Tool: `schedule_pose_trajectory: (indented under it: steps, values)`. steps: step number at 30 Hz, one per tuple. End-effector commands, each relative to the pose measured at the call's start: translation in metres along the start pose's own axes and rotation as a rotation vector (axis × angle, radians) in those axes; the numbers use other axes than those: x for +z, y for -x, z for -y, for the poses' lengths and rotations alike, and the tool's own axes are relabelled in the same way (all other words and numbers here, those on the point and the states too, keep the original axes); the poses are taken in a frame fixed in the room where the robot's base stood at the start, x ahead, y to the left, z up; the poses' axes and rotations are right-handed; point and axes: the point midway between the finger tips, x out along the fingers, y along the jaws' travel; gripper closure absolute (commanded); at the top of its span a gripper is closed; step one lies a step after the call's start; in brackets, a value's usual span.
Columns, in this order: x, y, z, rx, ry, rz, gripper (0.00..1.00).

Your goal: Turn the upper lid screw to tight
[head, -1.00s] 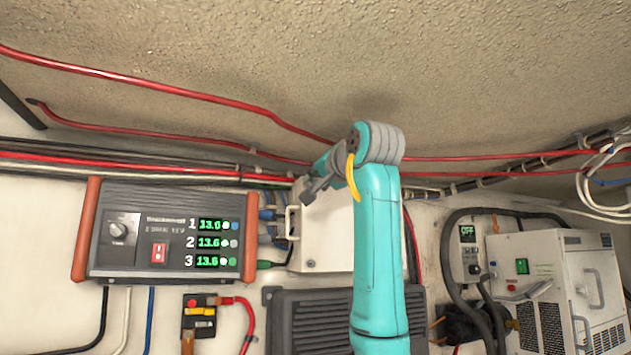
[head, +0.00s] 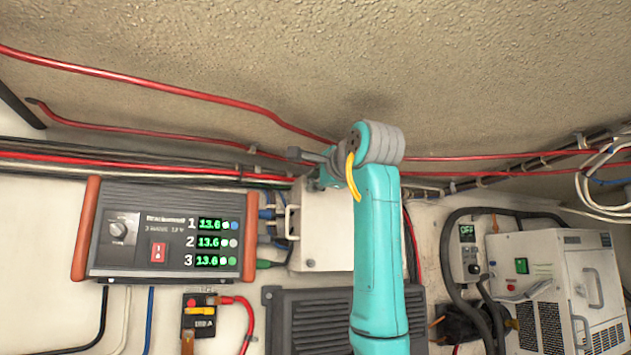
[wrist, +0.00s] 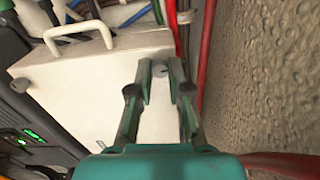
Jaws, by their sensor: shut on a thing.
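The white box (wrist: 85,85) has a pale lid with a handle (wrist: 80,38) in the wrist view; the box (head: 325,235) also shows in the head view, partly behind my arm. The upper lid screw (wrist: 160,71) is a small grey knob at the lid's corner near the ceiling. My gripper (wrist: 161,68) has its two fingertips on either side of this screw and is shut on it. The fingers hide part of it, and its marking cannot be read.
The rough ceiling (wrist: 265,80) and a red cable (wrist: 206,50) run close beside my gripper. A grey charger (head: 160,235) with green displays is left of the box. A dark finned unit (head: 310,315) is below. A white machine (head: 545,285) stands at right.

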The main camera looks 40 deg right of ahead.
Motion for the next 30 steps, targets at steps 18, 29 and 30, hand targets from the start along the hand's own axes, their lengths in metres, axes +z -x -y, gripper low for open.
schedule_pose_trajectory:
  steps: [18,29,30]
  values:
    - [-0.0005,-0.0005,-0.0013,0.002,-0.197,-0.001,1.00]
    - [-0.0005,-0.0007,-0.0014,0.003,-0.197,-0.001,0.77]
    - [-0.0005,-0.0006,-0.0014,0.003,-0.197,-0.001,0.67]
